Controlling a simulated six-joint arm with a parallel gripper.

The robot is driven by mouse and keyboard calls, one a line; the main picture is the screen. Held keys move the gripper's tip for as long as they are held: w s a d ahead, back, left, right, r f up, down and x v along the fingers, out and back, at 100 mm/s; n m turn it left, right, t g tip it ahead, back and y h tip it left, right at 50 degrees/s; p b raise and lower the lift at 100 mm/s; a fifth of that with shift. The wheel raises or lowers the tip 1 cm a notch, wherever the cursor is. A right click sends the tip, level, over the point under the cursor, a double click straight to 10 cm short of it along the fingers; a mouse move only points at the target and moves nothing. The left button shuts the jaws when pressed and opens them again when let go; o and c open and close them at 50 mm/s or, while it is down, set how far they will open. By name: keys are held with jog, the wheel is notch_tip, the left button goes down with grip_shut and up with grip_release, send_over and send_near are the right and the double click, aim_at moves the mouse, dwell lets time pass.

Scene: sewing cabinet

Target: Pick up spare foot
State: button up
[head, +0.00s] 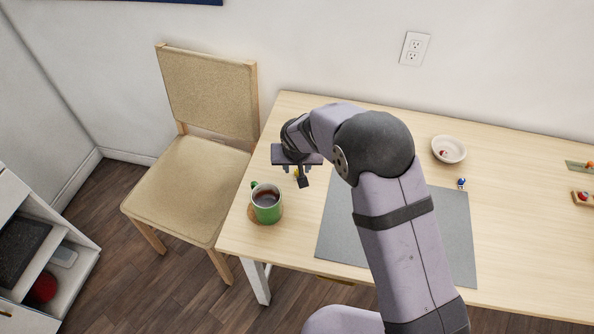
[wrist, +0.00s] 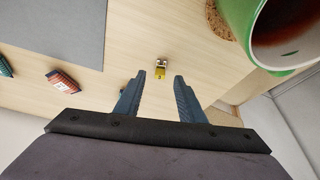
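A small metallic and yellow piece, apparently the spare foot (wrist: 162,68), lies on the light wooden table in the wrist view. It is just beyond the tips of my gripper (wrist: 159,78), roughly in line with the gap between them. The two fingers are apart, with nothing between them. In the head view, my gripper (head: 300,177) points down over the left part of the table, beside the green mug. A small yellow spot shows by the fingers there, but the piece is too small and partly covered to make out.
A green mug (head: 267,202) of dark drink stands on a round coaster (head: 264,219), close to my gripper. A grey mat (head: 345,232) lies to the right. A red box (wrist: 62,81) and a teal box (wrist: 5,68) lie left in the wrist view. A white bowl (head: 449,157) stands farther right.

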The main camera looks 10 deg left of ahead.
jog(key=shift+x, duration=1.15)
grip_shut()
jog(key=shift+r, duration=0.15)
notch_tip(320, 180, up, 10)
jog(key=b, duration=0.1)
